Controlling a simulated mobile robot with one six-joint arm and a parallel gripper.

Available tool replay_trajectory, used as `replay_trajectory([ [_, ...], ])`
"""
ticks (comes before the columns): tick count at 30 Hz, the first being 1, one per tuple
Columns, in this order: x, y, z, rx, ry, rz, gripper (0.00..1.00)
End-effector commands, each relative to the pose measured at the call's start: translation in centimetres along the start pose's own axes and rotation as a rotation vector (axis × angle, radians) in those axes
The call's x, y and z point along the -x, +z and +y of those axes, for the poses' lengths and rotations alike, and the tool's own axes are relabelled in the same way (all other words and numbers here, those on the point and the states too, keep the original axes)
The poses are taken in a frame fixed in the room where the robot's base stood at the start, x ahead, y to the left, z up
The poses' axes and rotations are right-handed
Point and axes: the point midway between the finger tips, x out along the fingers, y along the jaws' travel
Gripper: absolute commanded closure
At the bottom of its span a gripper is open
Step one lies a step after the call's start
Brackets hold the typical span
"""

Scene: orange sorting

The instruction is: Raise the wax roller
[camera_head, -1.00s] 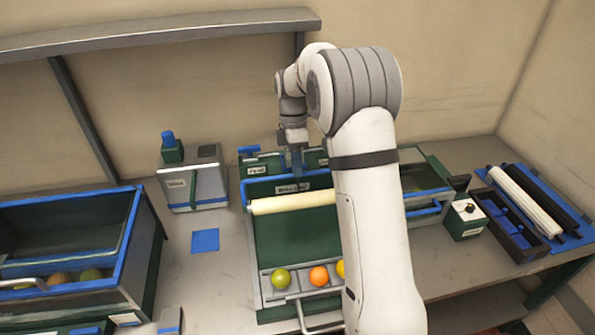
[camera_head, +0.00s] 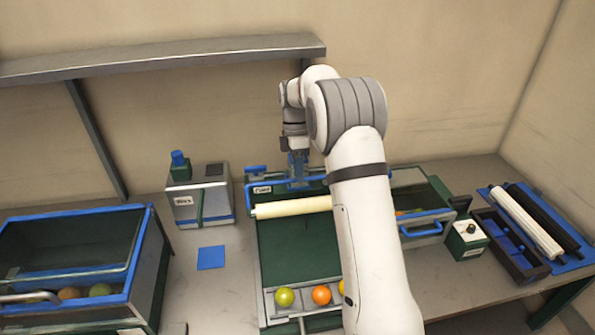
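The wax roller, a long cream cylinder (camera_head: 290,207), lies across the green bed of the sorting machine (camera_head: 300,245), partly hidden behind my arm. A blue bar handle (camera_head: 262,184) runs just behind and above the roller. My gripper (camera_head: 298,180) points down at this blue bar, behind the roller. Its fingers are small here and overlap the blue parts, so I cannot tell whether they are closed on the bar.
A green orange (camera_head: 284,297) and an orange one (camera_head: 321,294) sit in the machine's front tray. A grey box (camera_head: 199,196) and a blue square (camera_head: 211,257) are at left, beside a blue-rimmed bin (camera_head: 140,240). A dark tray with rollers (camera_head: 510,235) is at right.

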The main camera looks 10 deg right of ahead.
Motion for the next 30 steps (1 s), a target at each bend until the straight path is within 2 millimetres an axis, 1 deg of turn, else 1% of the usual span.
replay_trajectory([
  [1, -0.4, 0.1, 0.4, -0.001, 0.007, 0.0, 0.83],
  [7, -0.4, 0.1, 0.4, -0.001, 0.007, 0.0, 0.66],
  [8, -0.3, 0.1, 0.4, -0.001, 0.007, 0.0, 0.66],
  [23, -0.1, 0.1, 0.3, -0.001, 0.009, 0.0, 0.66],
  [26, 0.5, 0.1, 0.3, -0.001, 0.011, 0.0, 0.66],
  [30, 2.7, 0.1, 0.2, -0.001, 0.013, 0.0, 0.66],
])
